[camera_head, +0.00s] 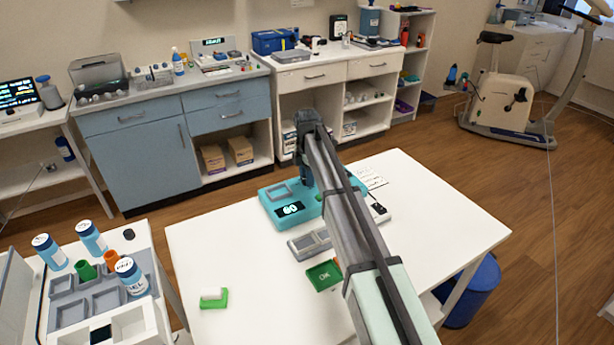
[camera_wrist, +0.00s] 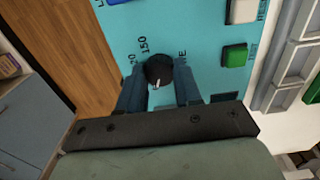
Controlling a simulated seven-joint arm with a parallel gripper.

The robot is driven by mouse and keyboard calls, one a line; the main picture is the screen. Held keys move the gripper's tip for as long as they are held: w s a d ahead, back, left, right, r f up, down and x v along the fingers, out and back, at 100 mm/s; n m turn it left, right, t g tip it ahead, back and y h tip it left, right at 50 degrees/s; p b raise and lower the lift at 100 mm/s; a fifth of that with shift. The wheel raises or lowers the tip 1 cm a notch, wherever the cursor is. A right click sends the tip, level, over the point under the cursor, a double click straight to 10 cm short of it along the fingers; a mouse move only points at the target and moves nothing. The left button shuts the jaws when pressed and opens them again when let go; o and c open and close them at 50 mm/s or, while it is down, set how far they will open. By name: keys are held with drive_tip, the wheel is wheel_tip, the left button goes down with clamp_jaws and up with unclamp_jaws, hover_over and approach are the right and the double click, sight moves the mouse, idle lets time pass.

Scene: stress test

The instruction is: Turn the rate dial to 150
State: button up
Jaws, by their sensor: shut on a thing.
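The teal device (camera_head: 272,211) sits on the white table, and its lit display (camera_head: 290,209) seems to read 60. Its black rate dial (camera_wrist: 158,70) shows in the wrist view, with a white pointer mark facing the lower edge of the picture. The label 150 (camera_wrist: 144,45) is printed just above the dial; other labels around it are partly cut off by my fingers. My gripper (camera_wrist: 159,78) is shut on the dial, one finger on each side. In the head view my gripper (camera_head: 307,180) is over the device's far side and hides the dial.
A green button (camera_wrist: 235,55) and a white button (camera_wrist: 243,11) are right of the dial. The white table (camera_head: 225,250) is mostly clear at left.

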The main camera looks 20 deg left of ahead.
drive_tip(key=shift+m, duration=0.3)
drive_tip(key=m, duration=0.5)
drive_tip(key=shift+m, duration=0.3)
drive_tip(key=m, duration=1.2)
drive_tip(key=shift+m, duration=0.3)
drive_tip(key=m, duration=0.6)
drive_tip(key=shift+m, duration=0.3)
drive_tip(key=o, duration=1)
drive_tip(key=shift+o, duration=0.2)
drive_tip(key=shift+r, duration=0.1)
